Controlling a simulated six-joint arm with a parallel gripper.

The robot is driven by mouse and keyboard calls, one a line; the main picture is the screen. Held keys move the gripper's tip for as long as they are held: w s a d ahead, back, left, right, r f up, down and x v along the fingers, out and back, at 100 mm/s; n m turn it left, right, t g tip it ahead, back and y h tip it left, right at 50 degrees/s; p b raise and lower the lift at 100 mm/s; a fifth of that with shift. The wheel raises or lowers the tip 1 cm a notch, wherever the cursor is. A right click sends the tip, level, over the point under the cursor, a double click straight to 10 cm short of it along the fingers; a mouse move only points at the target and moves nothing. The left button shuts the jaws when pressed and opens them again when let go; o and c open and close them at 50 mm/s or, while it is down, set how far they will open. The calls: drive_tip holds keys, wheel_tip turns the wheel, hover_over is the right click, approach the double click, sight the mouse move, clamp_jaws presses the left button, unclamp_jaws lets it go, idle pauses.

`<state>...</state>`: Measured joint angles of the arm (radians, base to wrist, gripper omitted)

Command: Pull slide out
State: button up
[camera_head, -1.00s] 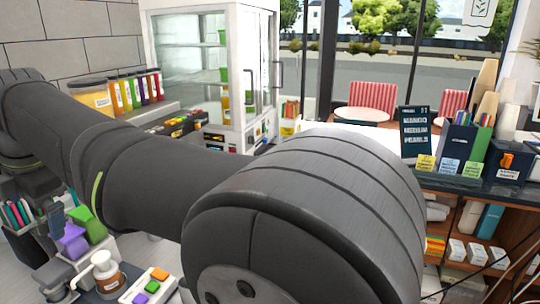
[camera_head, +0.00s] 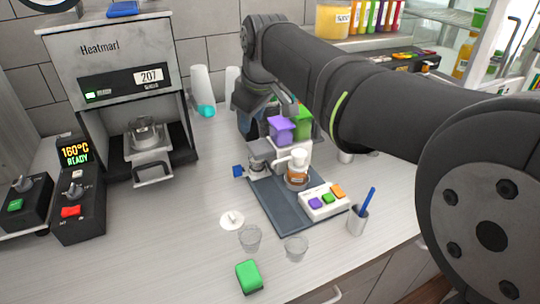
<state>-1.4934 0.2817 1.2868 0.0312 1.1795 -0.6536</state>
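The cup sealer (camera_head: 112,62), a grey box marked "Heatmarl" with a display reading 207, stands at the left of the counter. Its slide (camera_head: 150,152) sits low in the dark front opening, with a looped grey handle (camera_head: 153,176) at its front. A cup (camera_head: 144,128) appears to sit in the slide's holder. I cannot tell how far the slide is out. My dark arm crosses the upper right, close to the camera.
A control box (camera_head: 76,205) reading 160°C READY stands left of the slide. A dark tray (camera_head: 268,205) with bottles and a button pad (camera_head: 324,201) lies at centre. Two clear cups (camera_head: 250,238) and a green block (camera_head: 249,277) are in front. Counter before the sealer is clear.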

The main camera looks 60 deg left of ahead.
sight(237, 167)
drive_tip(key=a+f+m, duration=0.2)
drive_tip(key=f, duration=0.4)
drive_tip(key=s+a+f+m, duration=0.1)
drive_tip(key=a+f+m, duration=0.1)
drive_tip(key=f, duration=0.5)
drive_tip(key=s+a+f+m, duration=0.1)
drive_tip(key=a+f+m, duration=0.1)
drive_tip(key=a+f, duration=0.2)
drive_tip(key=shift+s+a+f+m, duration=0.1)
drive_tip(key=shift+f+m, duration=0.05)
drive_tip(key=shift+f, duration=0.65)
drive_tip(key=shift+a+f+m, duration=0.1)
drive_tip(key=shift+f+m, duration=0.05)
drive_tip(key=shift+f, duration=0.65)
clamp_jaws()
